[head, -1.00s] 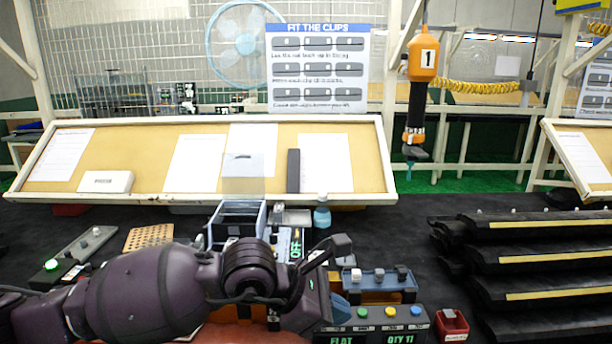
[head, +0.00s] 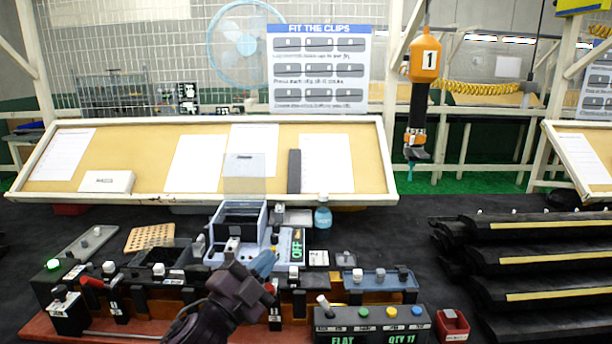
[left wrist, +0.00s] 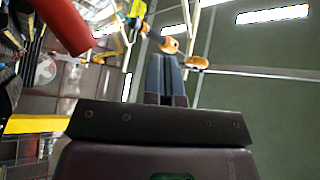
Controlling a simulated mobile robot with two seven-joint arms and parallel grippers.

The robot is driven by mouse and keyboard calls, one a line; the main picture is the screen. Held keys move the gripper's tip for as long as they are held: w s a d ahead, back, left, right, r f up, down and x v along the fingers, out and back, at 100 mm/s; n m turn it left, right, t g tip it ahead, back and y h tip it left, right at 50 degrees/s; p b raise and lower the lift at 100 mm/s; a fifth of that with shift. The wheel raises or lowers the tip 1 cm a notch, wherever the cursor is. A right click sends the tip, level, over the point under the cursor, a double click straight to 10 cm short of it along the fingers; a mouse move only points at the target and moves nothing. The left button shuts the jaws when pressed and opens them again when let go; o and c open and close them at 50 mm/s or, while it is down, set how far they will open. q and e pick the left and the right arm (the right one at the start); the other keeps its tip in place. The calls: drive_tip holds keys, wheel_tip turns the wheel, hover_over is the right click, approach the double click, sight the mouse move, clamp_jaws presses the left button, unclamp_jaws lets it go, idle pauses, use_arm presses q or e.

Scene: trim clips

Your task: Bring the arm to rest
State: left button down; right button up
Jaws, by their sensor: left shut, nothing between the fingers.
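My left gripper (head: 265,263) is in the lower middle of the head view, over the front of the bench fixture. Its forearm comes up from the bottom edge. The blue-grey fingers point up and to the right. In the left wrist view the two fingers (left wrist: 166,76) stand upright side by side, shut with nothing between them. The wrist view looks past them to a green surface and lamps. My right gripper is in neither view.
A small red bin (head: 452,325) and stacked black trim strips (head: 530,260) are at right. An orange tool (head: 423,62) hangs above.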

use_arm(q)
drive_tip(key=s+a+f+n+g+y, duration=0.1)
drive_tip(key=s+a+f+n+y, duration=0.2)
drive_tip(key=f, duration=0.4)
drive_tip(key=s+a+f+n+g+y, duration=0.1)
drive_tip(key=s+a+f+n+y, duration=0.15)
drive_tip(key=a+f+n, duration=0.4)
drive_tip(key=s+a+f+n+y, duration=0.2)
drive_tip(key=a+f+n+y, duration=0.15)
drive_tip(key=f, duration=0.45)
drive_tip(key=s+a+f+n+g+y, duration=0.1)
drive_tip(key=s+a+f+n+g, duration=0.1)
drive_tip(key=s+f, duration=0.5)
drive_tip(key=s+a+f+n+g+y, duration=0.1)
drive_tip(key=s+a+f, duration=0.4)
drive_tip(key=s, duration=0.6)
wheel_tip(320, 180, down, 2)
drive_tip(key=shift+a+f+n+g+y, duration=0.1)
drive_tip(key=shift+a+n+g+y, duration=0.1)
drive_tip(key=shift+n+g+y, duration=0.4)
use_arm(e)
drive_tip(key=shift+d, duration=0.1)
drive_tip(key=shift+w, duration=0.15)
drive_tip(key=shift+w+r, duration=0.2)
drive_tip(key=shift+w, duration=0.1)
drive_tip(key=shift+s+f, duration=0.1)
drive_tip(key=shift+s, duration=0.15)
